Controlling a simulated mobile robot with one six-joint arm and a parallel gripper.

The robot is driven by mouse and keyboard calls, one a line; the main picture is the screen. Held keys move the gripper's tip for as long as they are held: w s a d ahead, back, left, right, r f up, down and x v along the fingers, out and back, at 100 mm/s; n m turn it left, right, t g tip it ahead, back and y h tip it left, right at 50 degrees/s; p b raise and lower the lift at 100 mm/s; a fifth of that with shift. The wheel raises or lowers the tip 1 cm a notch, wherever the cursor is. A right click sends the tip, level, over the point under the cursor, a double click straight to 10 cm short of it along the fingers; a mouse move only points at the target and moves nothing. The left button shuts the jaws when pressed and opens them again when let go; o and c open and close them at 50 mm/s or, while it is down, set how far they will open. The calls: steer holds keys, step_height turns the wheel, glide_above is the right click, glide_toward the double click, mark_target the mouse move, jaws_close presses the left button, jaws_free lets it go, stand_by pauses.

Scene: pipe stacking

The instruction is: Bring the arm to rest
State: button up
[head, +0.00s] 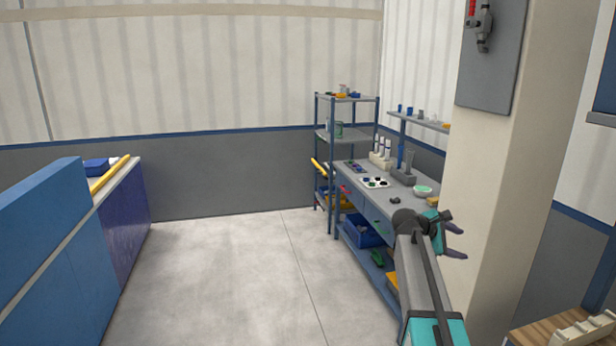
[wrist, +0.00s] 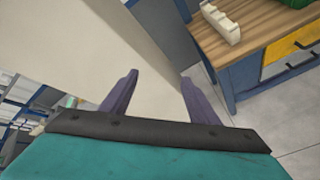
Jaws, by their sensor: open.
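My gripper (head: 459,235) is at the end of my raised arm, right of centre in the head view, in front of the beige pillar (head: 500,190). Its fingers point to the right. In the wrist view the two purple fingers of my gripper (wrist: 158,90) stand apart with nothing between them. The pillar (wrist: 85,40) shows behind and between them; I cannot tell how close it is.
A grey workbench (head: 405,205) with small parts stands beyond my arm, beside a shelf rack (head: 346,135). A wooden-topped bench (head: 540,334) with a pale notched rack (head: 590,332) is at the lower right. A blue cabinet (head: 45,250) stands left. The middle floor is clear.

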steer(key=s+a+f+g+y+b, duration=0.1)
steer(key=s+a+f, duration=0.15)
steer(key=f, duration=0.65)
steer(key=s+a+f+y, duration=0.1)
steer(key=s+a+f, duration=0.15)
steer(key=f, duration=0.75)
steer(key=s+a+f+g+y+b, duration=0.1)
steer(key=s+a+f, duration=0.15)
steer(key=f, duration=0.65)
steer(key=s+a+f+g+y+b, duration=0.1)
steer(key=s+a+f, duration=0.2)
steer(key=s+f, duration=0.55)
steer(key=s+a+f+g+y, duration=0.1)
steer(key=s+a+f+g, duration=0.3)
steer(key=f, duration=0.7)
steer(key=s+a+f+m+y, duration=0.1)
steer(key=s+a+f, duration=0.1)
steer(key=s+f, duration=0.35)
steer(key=s+a+f+m+g+y+b, duration=0.1)
steer(key=s+a+f+m, duration=0.15)
steer(key=s, duration=0.65)
steer(key=s+a+f+m+y, duration=0.1)
steer(key=s+a+f, duration=0.1)
steer(key=s+f, duration=0.45)
steer(key=s+a+m+g+y, duration=0.1)
steer(key=s+a+m+y, duration=0.2)
steer(key=s+a+m, duration=0.5)
steer(key=shift+s+a+r+g+y, duration=0.2)
steer(key=shift+s+g+y, duration=0.2)
steer(key=shift+s, duration=1.7)
